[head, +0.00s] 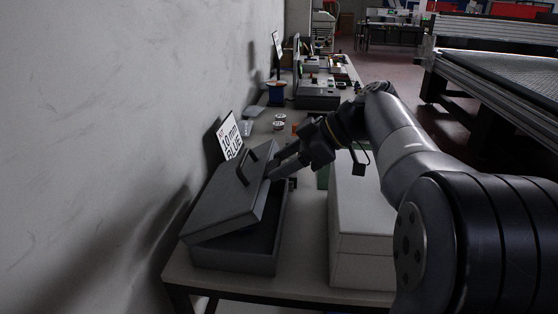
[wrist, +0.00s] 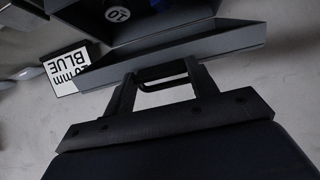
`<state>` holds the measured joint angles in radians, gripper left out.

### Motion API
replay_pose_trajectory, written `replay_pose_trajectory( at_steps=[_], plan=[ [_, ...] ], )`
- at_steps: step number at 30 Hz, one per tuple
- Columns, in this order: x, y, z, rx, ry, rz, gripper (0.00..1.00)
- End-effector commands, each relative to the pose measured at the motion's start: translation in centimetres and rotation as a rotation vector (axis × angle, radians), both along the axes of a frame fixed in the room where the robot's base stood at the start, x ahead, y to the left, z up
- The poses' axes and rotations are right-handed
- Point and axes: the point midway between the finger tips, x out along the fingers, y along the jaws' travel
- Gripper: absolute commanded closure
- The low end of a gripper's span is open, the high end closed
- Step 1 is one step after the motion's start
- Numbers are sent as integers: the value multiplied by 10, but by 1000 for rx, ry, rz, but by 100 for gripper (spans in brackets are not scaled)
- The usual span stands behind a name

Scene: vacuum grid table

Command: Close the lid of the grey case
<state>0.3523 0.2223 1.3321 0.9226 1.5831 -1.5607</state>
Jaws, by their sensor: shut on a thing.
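The grey case (head: 235,258) stands on the table at the left in the head view. Its lid (head: 222,195) is tilted and partly open, with a dark gap above the base along the near and right sides. A black handle (head: 256,153) stands up from the lid. My gripper (head: 275,170) reaches in from the right to the lid's right side. In the wrist view my gripper's fingers (wrist: 160,76) lie at either side of the black handle (wrist: 165,87), shut on it, against the grey lid (wrist: 180,48). The exact finger contact is partly hidden in the head view.
A pale box (head: 360,215) stands right of the case, under my arm. A sign reading "10 mm BLUE" (head: 230,136) leans by the wall behind the case. A narrow table strip is free between case and box.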

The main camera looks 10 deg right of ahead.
Motion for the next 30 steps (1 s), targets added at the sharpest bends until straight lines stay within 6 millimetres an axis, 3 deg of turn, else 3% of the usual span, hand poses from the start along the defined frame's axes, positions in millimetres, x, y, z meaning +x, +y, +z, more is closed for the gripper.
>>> replay_pose_trajectory(
  at_steps=[6, 21, 22, 30],
  plan=[
    [-1, -2, -14, -3, 6, 1, 86],
    [-1, -2, -15, -3, 6, 1, 87],
    [-1, -2, -15, -3, 6, 1, 43],
    [-1, -2, -14, -1, 3, 1, 24]
  ],
)
